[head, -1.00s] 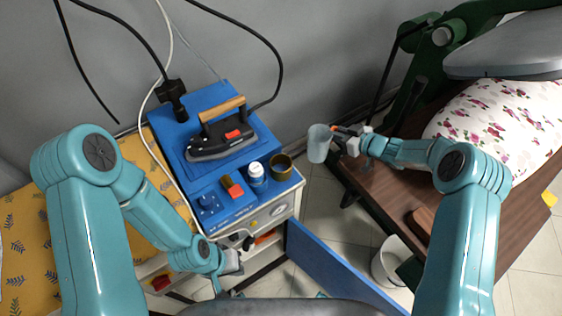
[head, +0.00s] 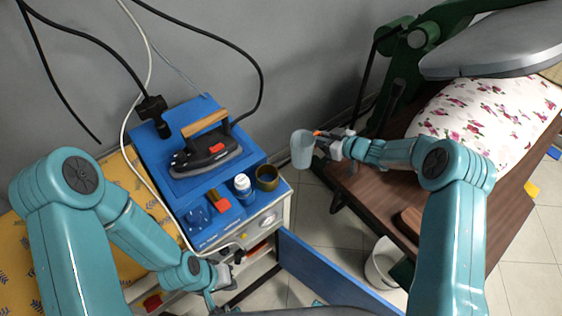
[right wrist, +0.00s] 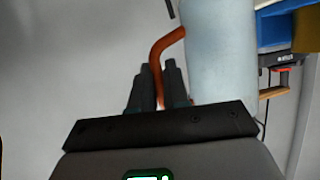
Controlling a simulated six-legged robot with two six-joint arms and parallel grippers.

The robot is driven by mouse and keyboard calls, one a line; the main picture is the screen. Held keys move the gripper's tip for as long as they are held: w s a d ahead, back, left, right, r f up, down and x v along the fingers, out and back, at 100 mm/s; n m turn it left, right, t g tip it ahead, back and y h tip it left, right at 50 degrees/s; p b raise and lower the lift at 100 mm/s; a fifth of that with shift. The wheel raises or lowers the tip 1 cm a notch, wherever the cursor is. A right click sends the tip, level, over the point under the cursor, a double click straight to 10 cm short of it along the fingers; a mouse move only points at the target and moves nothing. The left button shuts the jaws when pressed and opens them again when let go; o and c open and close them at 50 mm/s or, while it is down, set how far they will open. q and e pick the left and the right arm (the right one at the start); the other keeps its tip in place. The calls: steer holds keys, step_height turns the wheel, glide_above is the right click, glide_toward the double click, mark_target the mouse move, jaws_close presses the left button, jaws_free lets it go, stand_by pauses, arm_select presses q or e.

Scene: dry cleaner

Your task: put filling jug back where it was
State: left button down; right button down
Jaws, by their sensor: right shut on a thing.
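The filling jug (head: 302,150) is a pale translucent grey-blue cup with an orange handle. My right gripper (head: 328,141) is shut on its handle and holds the jug in the air between the blue steam unit and the brown wooden board. In the right wrist view the jug (right wrist: 218,55) stands right of the fingers, and the orange handle runs between the gripper's fingertips (right wrist: 159,80). My left gripper (head: 232,262) is low in front of the steam unit, near its open front; its fingers are small and partly hidden.
The blue-topped unit (head: 255,218) carries an iron (head: 207,152), a white bottle (head: 243,187), a brass-coloured cup (head: 267,178) and a red-orange item (head: 219,199). Its blue door (head: 325,268) hangs open. A wooden board (head: 375,195) and a white bin (head: 381,262) are at right.

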steer(key=shift+m+t+h, duration=0.7)
steer(key=shift+m, duration=0.1)
steer(key=r, duration=0.2)
steer(key=a+r, duration=0.1)
steer(key=r, duration=0.1)
steer(key=a+r, duration=0.1)
steer(key=r, duration=0.2)
steer(key=shift+s, duration=0.3)
steer(key=s+d+r+m+t+h, duration=0.1)
steer(key=s+d+r+m+h, duration=0.1)
steer(key=s, duration=0.4)
steer(key=s+d+r+m+t+h, duration=0.1)
steer(key=s+d+r+m+h, duration=0.1)
steer(key=s+r+m+h, duration=0.3)
steer(key=shift+s+d+t+h, duration=0.35)
steer(key=shift+s+h, duration=0.15)
steer(key=shift+s, duration=0.4)
